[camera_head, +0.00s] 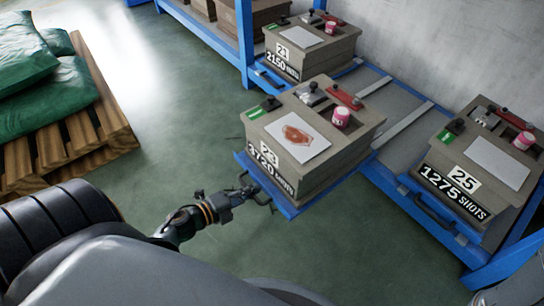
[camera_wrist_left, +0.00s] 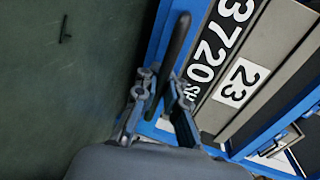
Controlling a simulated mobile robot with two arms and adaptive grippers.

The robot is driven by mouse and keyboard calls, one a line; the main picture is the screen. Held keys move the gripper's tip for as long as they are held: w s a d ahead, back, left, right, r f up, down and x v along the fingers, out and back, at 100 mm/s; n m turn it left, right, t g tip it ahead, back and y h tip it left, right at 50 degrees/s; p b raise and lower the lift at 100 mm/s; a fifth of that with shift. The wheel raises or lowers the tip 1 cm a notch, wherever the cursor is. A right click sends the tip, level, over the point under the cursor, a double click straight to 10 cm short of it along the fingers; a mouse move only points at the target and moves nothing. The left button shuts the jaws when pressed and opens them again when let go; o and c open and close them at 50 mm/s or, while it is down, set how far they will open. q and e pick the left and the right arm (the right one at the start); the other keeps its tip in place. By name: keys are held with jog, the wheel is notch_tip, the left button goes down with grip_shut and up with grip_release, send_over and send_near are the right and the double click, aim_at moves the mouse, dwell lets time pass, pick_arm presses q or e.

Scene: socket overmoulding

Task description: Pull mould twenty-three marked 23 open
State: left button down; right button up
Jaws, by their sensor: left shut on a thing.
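Mould twenty-three (camera_head: 312,135) is a grey-brown block with a "23" label and "3720" on its front. It sits on a blue pull-out tray (camera_head: 290,209) that sticks out from the rack over the green floor. A picture card, a pink-red pot and a red tool lie on its top. My left gripper (camera_head: 248,192) is at the tray's front and shut on its dark handle. In the left wrist view the handle (camera_wrist_left: 179,42) runs between the fingers of my left gripper (camera_wrist_left: 163,95), beside the "23" label (camera_wrist_left: 240,83). My right gripper is not in view.
Mould 25 (camera_head: 484,165) stands to the right and another mould marked 2150 (camera_head: 311,50) behind, both set farther back on the blue rack (camera_head: 244,40). A wooden pallet (camera_head: 75,150) with green sacks (camera_head: 45,85) is at the left. The floor between is clear.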

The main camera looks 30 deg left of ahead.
pick_arm(q)
jog(key=f+p+v, duration=0.1)
jog(key=f+v, duration=0.1)
jog(key=v, duration=0.7)
jog(key=shift+s+r, duration=0.2)
jog(key=shift+s, duration=0.05)
jog(key=shift+a, duration=0.1)
jog(key=c, duration=1.7)
grip_release()
jog(key=v, duration=1.2)
jog(key=shift+f, duration=0.1)
